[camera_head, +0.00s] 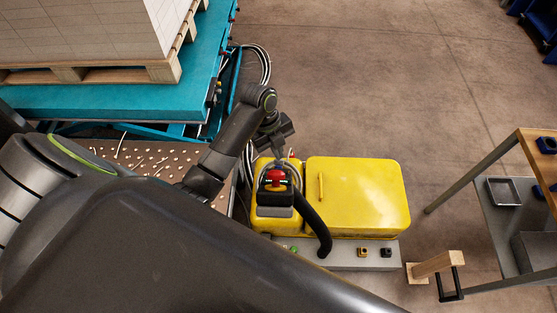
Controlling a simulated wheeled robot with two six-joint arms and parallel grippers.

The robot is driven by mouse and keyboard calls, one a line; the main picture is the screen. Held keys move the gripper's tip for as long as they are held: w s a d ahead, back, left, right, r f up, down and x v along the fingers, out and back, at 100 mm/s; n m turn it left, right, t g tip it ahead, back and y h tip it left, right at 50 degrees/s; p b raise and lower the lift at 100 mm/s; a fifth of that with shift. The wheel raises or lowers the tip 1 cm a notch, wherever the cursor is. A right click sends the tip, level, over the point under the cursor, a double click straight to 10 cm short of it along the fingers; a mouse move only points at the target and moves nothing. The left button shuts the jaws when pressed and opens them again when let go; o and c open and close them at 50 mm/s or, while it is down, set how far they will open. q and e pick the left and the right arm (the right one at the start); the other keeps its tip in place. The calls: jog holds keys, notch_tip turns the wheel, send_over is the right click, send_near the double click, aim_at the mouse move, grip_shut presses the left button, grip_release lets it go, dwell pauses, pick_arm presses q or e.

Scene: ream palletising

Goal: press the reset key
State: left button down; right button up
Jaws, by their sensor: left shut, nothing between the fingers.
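A yellow cabinet (365,195) stands at the centre, with a red mushroom-shaped button (276,175) on its left part. A grey ledge along its front carries a small green button (294,249), a yellow-and-black control (362,252) and a black control (386,252). I cannot tell which of these is the reset key. My left gripper (289,154) is shut and empty, just behind the red button at the cabinet's back left edge. Whether it touches anything is unclear. My right gripper is not in view.
A teal lift table (110,103) bears a wooden pallet (75,73) with a white stack at the upper left. A thick black hose (313,222) curves over the cabinet's front. A metal-framed bench (480,168) with a tray stands at right. Open floor lies behind the cabinet.

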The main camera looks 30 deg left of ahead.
pick_arm(q)
jog(key=shift+w+a+r+p, duration=0.25)
jog(key=shift+w+r+p, duration=0.05)
jog(key=shift+w+r, duration=0.15)
jog(key=shift+w+a+r+p, duration=0.2)
jog(key=shift+w+r+p, duration=0.1)
jog(key=shift+w+r, duration=0.15)
jog(key=shift+w+a+r+p, duration=0.3)
jog(key=shift+w+a+r, duration=0.1)
jog(key=shift+w+r, duration=0.35)
jog(key=shift+f, duration=0.1)
